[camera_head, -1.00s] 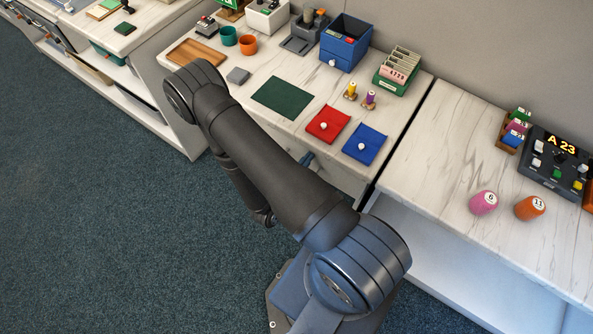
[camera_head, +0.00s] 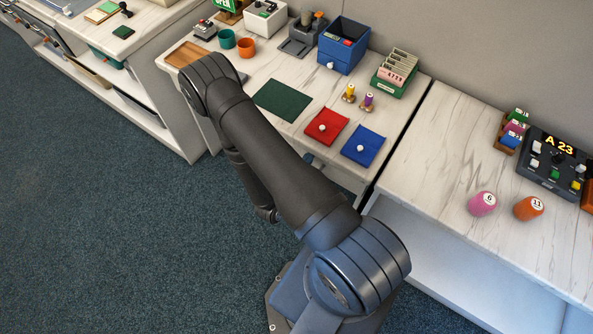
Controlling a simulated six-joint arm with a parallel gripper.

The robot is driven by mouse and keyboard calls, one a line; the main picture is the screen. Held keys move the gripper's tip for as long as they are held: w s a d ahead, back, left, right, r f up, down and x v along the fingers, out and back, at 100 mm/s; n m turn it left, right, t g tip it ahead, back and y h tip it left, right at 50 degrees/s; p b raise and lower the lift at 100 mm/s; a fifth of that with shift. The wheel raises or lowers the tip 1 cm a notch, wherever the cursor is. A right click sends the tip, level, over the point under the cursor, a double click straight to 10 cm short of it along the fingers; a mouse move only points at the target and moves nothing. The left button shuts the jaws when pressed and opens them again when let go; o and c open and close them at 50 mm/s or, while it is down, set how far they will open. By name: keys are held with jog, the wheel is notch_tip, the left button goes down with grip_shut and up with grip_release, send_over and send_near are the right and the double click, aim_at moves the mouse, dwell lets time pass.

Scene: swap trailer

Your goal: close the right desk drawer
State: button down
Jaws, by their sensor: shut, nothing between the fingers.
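The front of the marble-topped desk (camera_head: 285,125) shows only in part behind my arm. A pale drawer-like front panel (camera_head: 342,178) shows under the desk edge, below the blue mat (camera_head: 363,145), just right of my arm. A small dark part, perhaps a handle, sits by it at my arm's edge. How far the right drawer stands open cannot be told. My upper arm reaches up left across the desk front, and my forearm folds down behind it. My gripper is hidden behind my arm.
A red mat (camera_head: 327,126), a green mat (camera_head: 283,100), two small spools, a blue box (camera_head: 343,45) and a green card rack (camera_head: 395,72) stand on the desk. Another counter (camera_head: 450,160) adjoins at right. The carpet (camera_head: 110,230) at left is clear.

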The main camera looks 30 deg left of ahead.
jog(key=s, duration=1.4)
jog(key=shift+w, duration=0.15)
jog(key=shift+w, duration=6.5)
